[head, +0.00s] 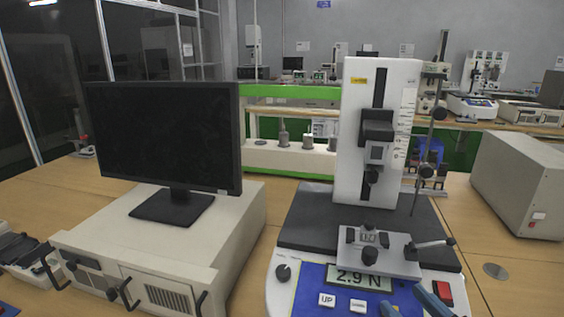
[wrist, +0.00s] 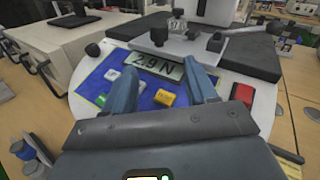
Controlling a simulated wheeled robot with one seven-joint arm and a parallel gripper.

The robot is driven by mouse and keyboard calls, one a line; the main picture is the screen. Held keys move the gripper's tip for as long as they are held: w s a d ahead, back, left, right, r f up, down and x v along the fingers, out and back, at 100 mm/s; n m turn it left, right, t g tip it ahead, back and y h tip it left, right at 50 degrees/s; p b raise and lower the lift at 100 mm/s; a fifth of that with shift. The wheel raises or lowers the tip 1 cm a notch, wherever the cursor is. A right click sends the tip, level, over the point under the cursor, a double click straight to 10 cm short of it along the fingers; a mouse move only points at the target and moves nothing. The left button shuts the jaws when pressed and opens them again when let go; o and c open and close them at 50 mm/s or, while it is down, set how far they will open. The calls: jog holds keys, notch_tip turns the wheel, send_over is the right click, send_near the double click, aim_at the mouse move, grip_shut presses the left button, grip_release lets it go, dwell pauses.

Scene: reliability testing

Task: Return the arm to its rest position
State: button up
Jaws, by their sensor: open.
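My gripper (wrist: 163,88) shows in the wrist view with its two blue-grey fingers apart and nothing between them. It is over the front control panel of the test machine (head: 375,130). In the wrist view, the panel's display (wrist: 153,67), reading 2.9 N, and a yellow button (wrist: 164,97) show between the fingers. In the head view, blue parts of my gripper (head: 412,304) show at the bottom edge, in front of the panel. Most of my arm is out of view. I cannot tell whether a fingertip touches the panel.
A black monitor (head: 165,135) stands on a beige computer case (head: 160,250) at left. A beige box (head: 520,185) is at right. The machine's column and side knobs rise behind the panel. Bare wooden table (head: 462,210) lies between machine and box.

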jog(key=s+f+n+g+h, duration=0.1)
jog(key=s+f+n+h, duration=0.15)
jog(key=s+n, duration=0.6)
jog(key=s+f+n+g+h, duration=0.15)
jog(key=s+f+n, duration=0.35)
jog(key=s, duration=0.6)
jog(key=s+r+n, duration=0.3)
jog(key=s+n, duration=0.4)
jog(key=n, duration=0.2)
jog(key=s+a+r+n, duration=0.1)
jog(key=s+r+n, duration=0.2)
jog(key=s+n, duration=0.4)
jog(key=shift+n, duration=0.85)
jog(key=shift+s+a, duration=0.1)
